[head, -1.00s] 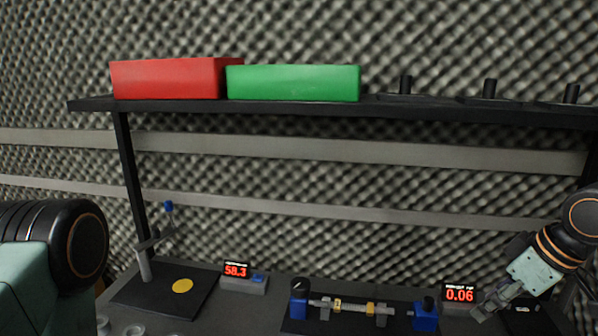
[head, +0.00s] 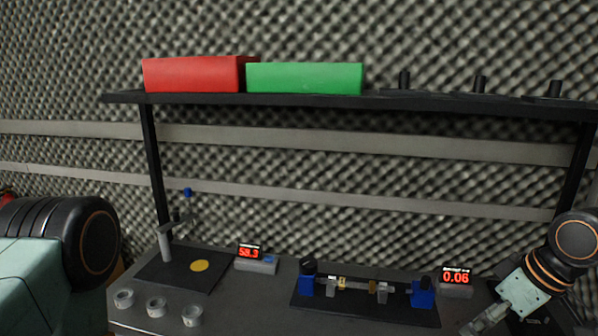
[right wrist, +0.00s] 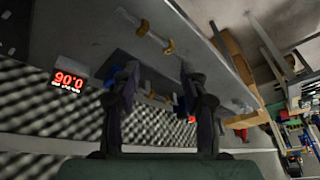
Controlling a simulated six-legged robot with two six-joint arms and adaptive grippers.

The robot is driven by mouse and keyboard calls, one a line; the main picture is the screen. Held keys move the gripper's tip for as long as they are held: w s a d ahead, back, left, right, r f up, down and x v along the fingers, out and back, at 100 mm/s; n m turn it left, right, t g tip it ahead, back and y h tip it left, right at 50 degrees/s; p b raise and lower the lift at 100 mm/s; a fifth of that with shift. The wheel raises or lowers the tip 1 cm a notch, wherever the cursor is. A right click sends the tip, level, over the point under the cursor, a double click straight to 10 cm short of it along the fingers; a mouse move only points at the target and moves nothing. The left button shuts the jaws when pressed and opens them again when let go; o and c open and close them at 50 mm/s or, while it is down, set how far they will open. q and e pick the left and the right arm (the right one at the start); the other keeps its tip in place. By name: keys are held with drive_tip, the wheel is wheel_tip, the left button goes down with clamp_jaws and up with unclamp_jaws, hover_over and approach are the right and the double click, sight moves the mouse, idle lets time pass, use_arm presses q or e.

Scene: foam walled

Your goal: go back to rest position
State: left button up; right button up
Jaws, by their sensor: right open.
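My right gripper (head: 485,320) is at the lower right of the head view, over the bench's right end and right of the black fixture. In the right wrist view its two fingers (right wrist: 160,85) stand apart with nothing between them. The left arm comes in at the left edge of the head view; its gripper is out of frame.
The bench (head: 240,312) holds a black plate with a yellow disc (head: 199,266), several grey rings (head: 156,306), a blue-ended fixture (head: 365,298) and red displays (head: 455,277). A shelf (head: 300,97) above carries red (head: 195,74) and green (head: 305,77) bins.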

drive_tip(key=s+a+f+m+g+b, duration=0.1)
drive_tip(key=s+a+f+b, duration=0.2)
drive_tip(key=f, duration=0.5)
drive_tip(key=s+a+f+m+g, duration=0.1)
drive_tip(key=s+a+f+m, duration=0.15)
drive_tip(key=s+f, duration=0.35)
drive_tip(key=s+a+f+m+b, duration=0.15)
drive_tip(key=a+f, duration=0.25)
drive_tip(key=f, duration=0.5)
drive_tip(key=s+f+m+g+h+b, duration=0.1)
drive_tip(key=s+f+h+b, duration=0.1)
drive_tip(key=s+f, duration=0.9)
drive_tip(key=s+b, duration=0.1)
drive_tip(key=s, duration=0.3)
drive_tip(key=shift+d+h+b, duration=0.3)
drive_tip(key=shift+h+b, duration=0.1)
drive_tip(key=shift+f, duration=0.1)
drive_tip(key=shift+s, duration=0.15)
